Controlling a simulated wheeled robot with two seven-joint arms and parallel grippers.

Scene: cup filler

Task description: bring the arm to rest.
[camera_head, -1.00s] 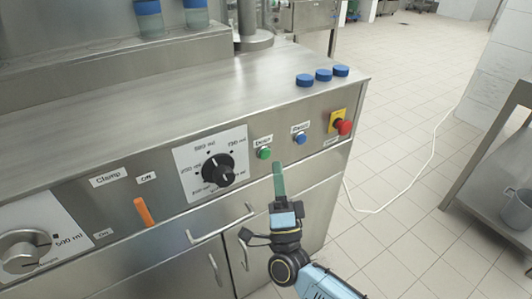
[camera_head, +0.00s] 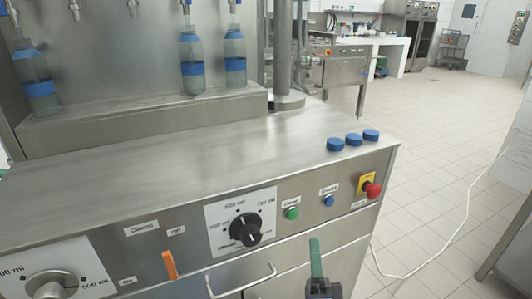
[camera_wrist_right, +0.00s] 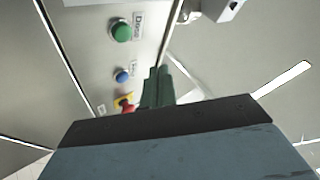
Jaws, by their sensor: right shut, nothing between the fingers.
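My right gripper (camera_head: 316,258) is shut and empty, its green fingers pointing up in front of the machine's front panel. It is below the green button (camera_head: 291,213) and the blue button (camera_head: 328,200) and apart from them. In the right wrist view the shut green fingers (camera_wrist_right: 158,88) show beside the green button (camera_wrist_right: 121,31), the blue button (camera_wrist_right: 122,76) and the red knob (camera_wrist_right: 127,104). My left gripper is not in view.
The steel filler counter (camera_head: 180,150) carries several bottles with blue bands (camera_head: 192,65) and several blue caps (camera_head: 353,139). The panel has a black dial (camera_head: 245,229), an orange lever (camera_head: 170,265) and a red emergency knob (camera_head: 371,190). Open tiled floor (camera_head: 450,140) lies to the right.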

